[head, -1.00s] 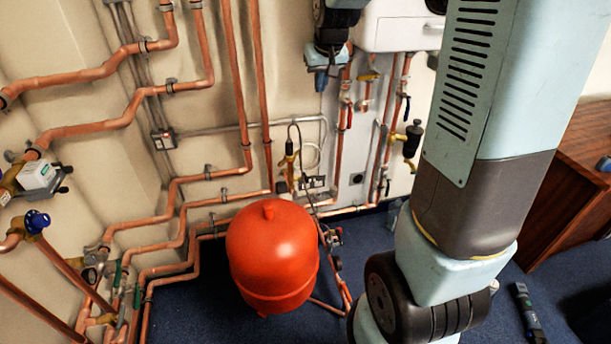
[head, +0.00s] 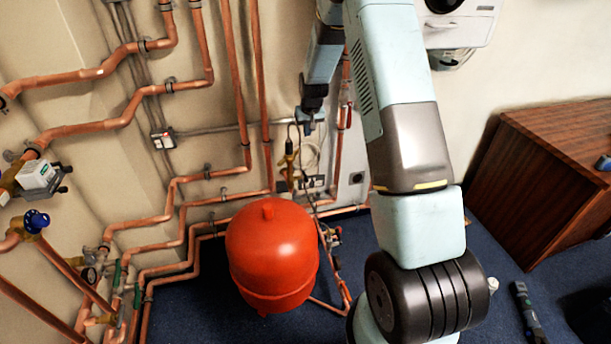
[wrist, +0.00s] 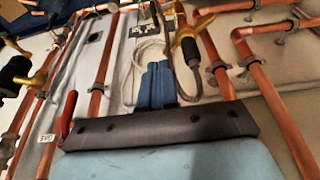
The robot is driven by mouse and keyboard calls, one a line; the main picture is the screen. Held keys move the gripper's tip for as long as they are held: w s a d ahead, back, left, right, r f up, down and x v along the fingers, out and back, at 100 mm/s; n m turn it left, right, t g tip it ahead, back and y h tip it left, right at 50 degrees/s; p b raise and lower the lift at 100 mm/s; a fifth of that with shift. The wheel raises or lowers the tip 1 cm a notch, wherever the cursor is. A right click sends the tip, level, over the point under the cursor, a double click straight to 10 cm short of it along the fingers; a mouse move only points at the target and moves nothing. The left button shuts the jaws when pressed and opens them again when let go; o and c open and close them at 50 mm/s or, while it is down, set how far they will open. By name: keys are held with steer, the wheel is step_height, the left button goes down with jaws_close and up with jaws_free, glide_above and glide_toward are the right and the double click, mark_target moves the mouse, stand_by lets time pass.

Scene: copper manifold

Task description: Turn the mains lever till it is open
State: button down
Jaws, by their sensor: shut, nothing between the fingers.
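I cannot tell for sure which fitting is the mains lever. A red lever handle (wrist: 68,113) stands on a copper pipe left of my gripper in the wrist view, near a small label reading GAS (wrist: 45,138). A red handle (head: 349,115) also shows beside the arm in the head view. My gripper (wrist: 158,85) is shut and empty, its blue fingers pointing at the pipework wall. In the head view my gripper (head: 312,122) hangs just above a brass fitting (head: 288,160); contact cannot be told. The arm hides much of the wall to its right.
A red expansion vessel (head: 272,255) stands on the blue floor below. Copper pipes (head: 178,215) run along the left wall. A blue-wheeled valve (head: 36,221) is at far left. A wooden cabinet (head: 550,180) stands at right. A looped cable (wrist: 145,60) hangs near my fingers.

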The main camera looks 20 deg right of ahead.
glide_toward(304, 178)
steer(key=x, duration=0.5)
steer(key=shift+w+d+f, duration=0.15)
steer(key=shift+w+f, duration=0.05)
steer(key=shift+f, duration=0.6)
